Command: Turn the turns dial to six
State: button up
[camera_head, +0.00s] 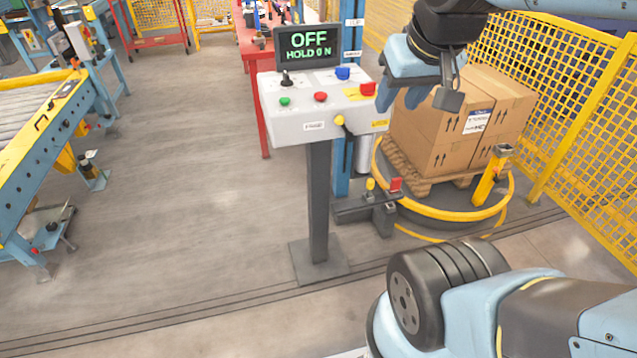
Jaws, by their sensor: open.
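A light grey control panel (306,110) stands on a dark post at picture centre. A black knob (287,79) sits on its upper left; its markings are too small to read, and I cannot tell whether it is the turns dial. The dark display (308,46) above reads "OFF" and "HOLD 0 N" in green. Red, green and blue controls also sit on the panel.
Cardboard boxes (437,140) stand on a wooden pallet on a round turntable with a yellow rim (440,213). Yellow mesh fencing (590,110) closes the right side. A roller conveyor (30,95) runs at left. The floor (190,190) between conveyor and post is clear.

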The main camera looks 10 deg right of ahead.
aim_at(285, 82)
jog(key=z, duration=0.2)
jog(key=i, duration=0.6)
jog(key=u, duration=1.2)
jog(key=k, duration=0.8)
jog(key=z, duration=0.9)
jog(key=i, duration=0.85)
